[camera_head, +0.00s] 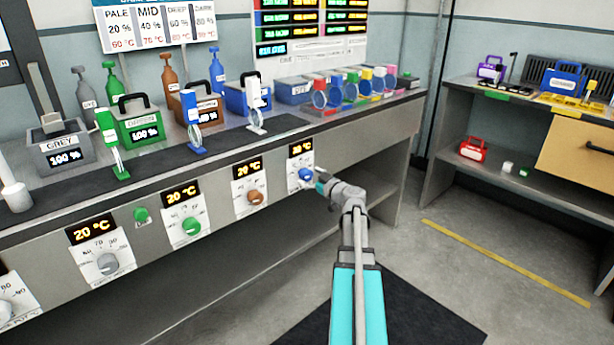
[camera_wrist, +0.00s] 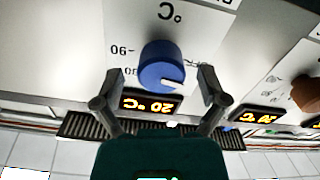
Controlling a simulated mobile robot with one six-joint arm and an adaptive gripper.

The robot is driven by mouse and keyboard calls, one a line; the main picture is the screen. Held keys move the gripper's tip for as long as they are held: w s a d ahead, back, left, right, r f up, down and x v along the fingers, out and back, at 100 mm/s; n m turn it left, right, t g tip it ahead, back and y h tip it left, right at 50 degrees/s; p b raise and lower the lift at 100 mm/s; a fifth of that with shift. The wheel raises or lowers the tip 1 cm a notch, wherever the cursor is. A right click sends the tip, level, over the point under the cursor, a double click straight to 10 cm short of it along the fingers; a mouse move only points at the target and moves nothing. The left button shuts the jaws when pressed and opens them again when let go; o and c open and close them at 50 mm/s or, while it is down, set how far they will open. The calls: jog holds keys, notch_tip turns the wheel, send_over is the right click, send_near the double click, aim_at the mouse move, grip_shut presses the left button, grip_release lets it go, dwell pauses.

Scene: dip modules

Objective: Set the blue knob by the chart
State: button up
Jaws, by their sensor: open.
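The blue knob (camera_head: 306,174) sits on a white dial plate at the right of the bench front. Its display (camera_head: 301,149) reads 20 °C. In the wrist view the picture is upside down, and the blue knob (camera_wrist: 162,62) lies between my fingertips, its white mark towards the lower right. My gripper (camera_head: 321,184) is open at the knob, one finger on each side; contact cannot be told. The wrist view also shows my gripper (camera_wrist: 160,74). A white chart (camera_head: 158,25) on the wall lists PALE, MID, DEEP and DARK with percentages and temperatures. A coloured chart (camera_head: 310,30) hangs beside it.
Grey (camera_head: 107,264), green (camera_head: 191,226) and brown (camera_head: 256,197) knobs sit along the same front, their displays at 20 °C. A green button (camera_head: 140,214) is between two dials. Baths and bottles stand above. A second bench (camera_head: 465,110) is at right; floor between is clear.

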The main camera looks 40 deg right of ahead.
jog(key=shift+w, duration=0.75)
jog(key=c, duration=1.1)
jog(key=shift+c, duration=0.2)
